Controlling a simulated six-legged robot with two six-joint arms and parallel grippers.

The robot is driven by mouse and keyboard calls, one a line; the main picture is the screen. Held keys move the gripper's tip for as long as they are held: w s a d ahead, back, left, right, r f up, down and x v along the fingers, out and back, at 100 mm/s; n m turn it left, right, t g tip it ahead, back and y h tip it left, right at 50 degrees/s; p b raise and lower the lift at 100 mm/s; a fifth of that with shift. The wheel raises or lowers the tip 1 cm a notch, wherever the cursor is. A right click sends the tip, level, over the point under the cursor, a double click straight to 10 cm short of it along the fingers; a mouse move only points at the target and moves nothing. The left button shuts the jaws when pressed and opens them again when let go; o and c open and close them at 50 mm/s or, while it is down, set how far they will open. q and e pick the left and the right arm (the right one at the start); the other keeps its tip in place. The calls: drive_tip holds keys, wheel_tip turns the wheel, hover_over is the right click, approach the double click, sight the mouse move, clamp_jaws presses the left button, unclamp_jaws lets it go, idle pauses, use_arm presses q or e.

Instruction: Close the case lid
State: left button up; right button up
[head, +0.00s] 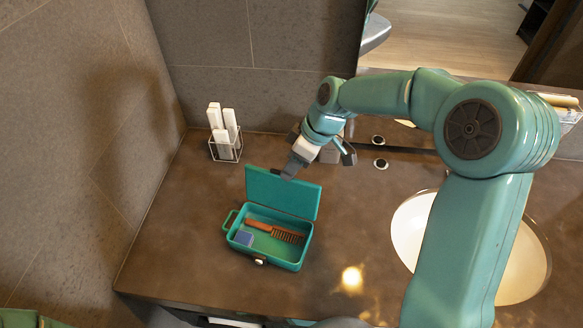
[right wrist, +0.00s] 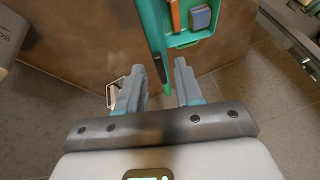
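The teal case (head: 283,263) stands open on the counter. Its lid (head: 283,194) stands up along the back edge, tilted slightly back. A brown comb (head: 275,231) and a small blue block (head: 243,238) lie inside the case. My right gripper (head: 292,170) is behind and above the lid's top edge. In the right wrist view my right gripper (right wrist: 160,75) is open, and the lid (right wrist: 152,35) passes between its fingers with gaps showing at both sides. I cannot tell whether a finger touches it. My left gripper is not in view.
A wire holder (head: 226,150) with white bottles stands at the back left near the wall. A round sink (head: 410,225) is on the right, partly behind my right arm. The brown counter (head: 190,215) left of the case is clear.

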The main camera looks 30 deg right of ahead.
drive_tip(key=shift+f, duration=0.35)
drive_tip(key=shift+w+a, duration=0.25)
drive_tip(key=shift+a, duration=0.1)
drive_tip(key=shift+s+d, duration=0.15)
drive_tip(key=shift+d, duration=0.1)
clamp_jaws()
drive_tip(key=shift+a, duration=0.1)
idle(0.5)
